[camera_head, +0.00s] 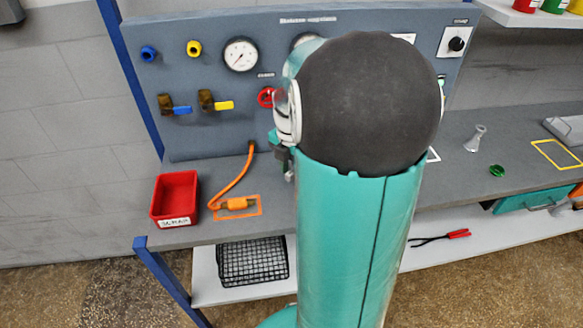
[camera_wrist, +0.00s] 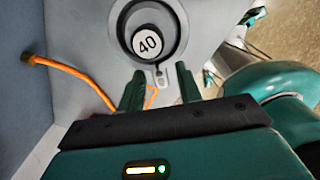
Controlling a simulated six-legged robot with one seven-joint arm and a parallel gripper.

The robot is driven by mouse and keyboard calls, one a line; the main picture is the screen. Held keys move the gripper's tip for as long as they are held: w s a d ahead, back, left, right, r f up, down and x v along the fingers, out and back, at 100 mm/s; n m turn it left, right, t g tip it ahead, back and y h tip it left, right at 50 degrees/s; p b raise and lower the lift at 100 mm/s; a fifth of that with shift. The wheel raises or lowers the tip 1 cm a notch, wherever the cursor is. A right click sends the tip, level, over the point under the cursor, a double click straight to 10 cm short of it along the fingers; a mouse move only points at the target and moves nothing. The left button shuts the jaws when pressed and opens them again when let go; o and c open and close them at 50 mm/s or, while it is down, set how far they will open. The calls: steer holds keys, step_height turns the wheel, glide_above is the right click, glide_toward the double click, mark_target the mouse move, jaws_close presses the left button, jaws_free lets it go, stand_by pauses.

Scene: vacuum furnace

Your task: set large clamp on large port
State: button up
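In the wrist view, a round port face (camera_wrist: 148,43) marked "40" sits inside a wide light-grey ring (camera_wrist: 117,20), which I take to be the large clamp around the large port. A small light tab (camera_wrist: 160,78) hangs at the ring's lower edge. My gripper (camera_wrist: 160,72) has its two dark fingers apart, one on each side of the tab, with gaps showing beside it. I cannot tell whether the ring is fully seated. In the head view my arm hides the gripper, the port and the clamp.
An orange hose (camera_head: 235,182) runs from the panel (camera_head: 220,130) down to the bench. A red bin (camera_head: 175,198) stands at the bench's left end. A metal funnel-like part (camera_head: 475,138) and a green ring (camera_head: 497,170) lie right of my arm.

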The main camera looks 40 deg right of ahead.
steer(key=shift+o, duration=0.2)
steer(key=shift+r, duration=0.1)
step_height(320, 180, up, 14)
stand_by(0.5)
steer(key=shift+f, duration=0.2)
steer(key=s+a+m+t, duration=0.2)
steer(key=s+a+m, duration=0.2)
steer(key=a+m, duration=0.5)
steer(key=s+a+m+t, duration=0.3)
steer(key=a+m, duration=0.7)
steer(key=a, duration=0.6)
steer(key=shift+s+a+f+t, duration=0.3)
steer(key=shift+s+a+f, duration=0.05)
steer(key=shift+s, duration=0.15)
steer(key=shift+d, duration=0.15)
